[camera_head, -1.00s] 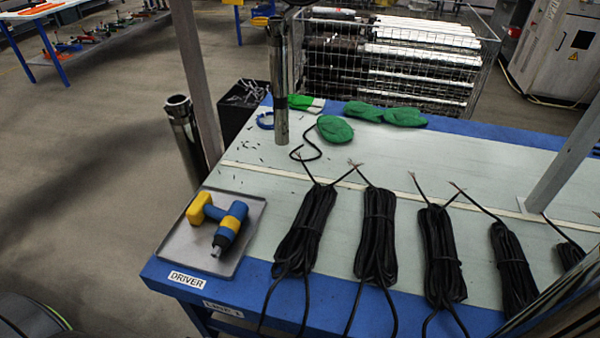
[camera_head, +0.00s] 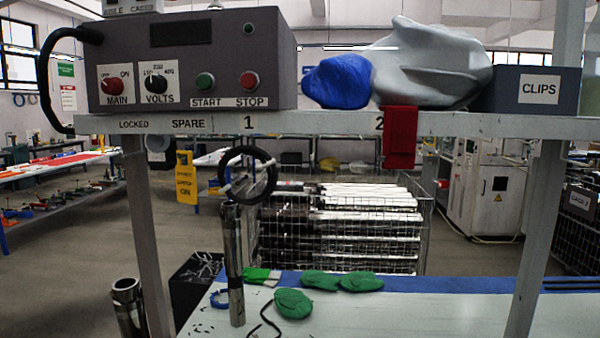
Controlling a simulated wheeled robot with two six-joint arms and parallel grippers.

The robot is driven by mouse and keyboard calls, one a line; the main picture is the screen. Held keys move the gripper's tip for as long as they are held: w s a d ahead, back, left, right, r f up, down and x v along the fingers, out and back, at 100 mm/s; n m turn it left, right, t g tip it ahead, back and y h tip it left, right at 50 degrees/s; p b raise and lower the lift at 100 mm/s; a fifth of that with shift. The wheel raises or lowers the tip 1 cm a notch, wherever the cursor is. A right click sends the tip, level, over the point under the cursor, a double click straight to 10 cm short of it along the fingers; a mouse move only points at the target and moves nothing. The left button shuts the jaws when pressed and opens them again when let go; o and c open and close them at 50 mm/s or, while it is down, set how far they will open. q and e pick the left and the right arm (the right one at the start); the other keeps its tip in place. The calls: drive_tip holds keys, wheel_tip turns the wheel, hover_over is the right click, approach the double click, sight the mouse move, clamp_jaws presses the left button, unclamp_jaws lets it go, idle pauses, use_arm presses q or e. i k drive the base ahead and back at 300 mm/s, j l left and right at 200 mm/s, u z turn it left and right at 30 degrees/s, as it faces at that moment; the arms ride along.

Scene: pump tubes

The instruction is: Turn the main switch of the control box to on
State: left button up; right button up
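The grey control box (camera_head: 190,62) stands on the left part of the shelf above the bench. Its main switch (camera_head: 112,84) is a red knob on a white plate marked MAIN, at the lower left of the front face. The small position marks by the knob are hard to read, so I cannot tell its setting. To its right are a black VOLTS knob (camera_head: 156,83), a green START button (camera_head: 205,82) and a red STOP button (camera_head: 249,80). Neither of my grippers shows in the head view.
The shelf edge (camera_head: 300,124) runs across, carried by posts at left and right. A black ring (camera_head: 248,175) hangs below it over a steel tube (camera_head: 234,265). A blue bundle (camera_head: 338,82), a grey bag, a red cloth (camera_head: 400,137) and a CLIPS bin (camera_head: 527,90) are further right.

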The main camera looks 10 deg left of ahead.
sight(114, 85)
drive_tip(key=j+u, duration=0.15)
drive_tip(key=u, duration=0.25)
drive_tip(key=j+u, duration=0.15)
drive_tip(key=u, duration=0.25)
drive_tip(key=i+j+u, duration=0.1)
drive_tip(key=u, duration=0.3)
drive_tip(key=i+l+z, duration=0.15)
drive_tip(key=z, duration=0.25)
drive_tip(key=i+l+z, duration=0.15)
drive_tip(key=z, duration=0.3)
